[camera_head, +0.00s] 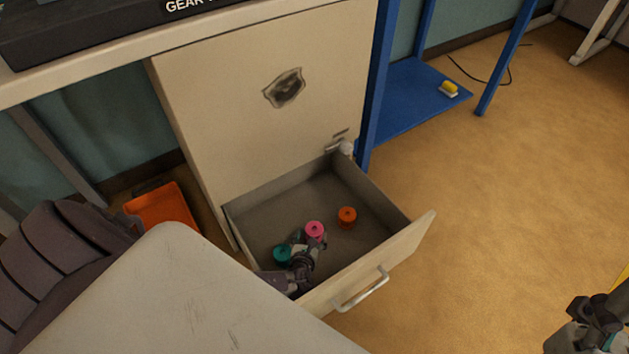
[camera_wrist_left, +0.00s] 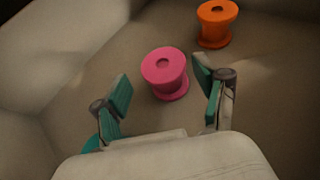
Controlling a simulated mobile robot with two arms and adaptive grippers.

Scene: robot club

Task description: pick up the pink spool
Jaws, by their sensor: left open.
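The pink spool (camera_head: 315,230) stands upright in the open drawer (camera_head: 262,200), between a teal spool (camera_head: 282,254) and an orange spool (camera_head: 347,216). My left gripper (camera_head: 308,243) reaches down into the drawer right by the pink spool. In the left wrist view the gripper (camera_wrist_left: 163,84) is open, and the pink spool (camera_wrist_left: 165,75) shows between its two teal-padded fingers, nearer the right one. Floor shows between the spool and the left finger; I cannot tell whether the right finger touches it. My right gripper (camera_head: 597,312) is at the lower right corner, away from the drawer.
The orange spool (camera_wrist_left: 215,24) stands beyond the right finger, and a sliver of the teal spool (camera_wrist_left: 92,144) shows beside the left finger. The drawer front with its handle (camera_head: 362,290) and the side walls enclose the space. An orange tray (camera_head: 162,207) lies left of the cabinet.

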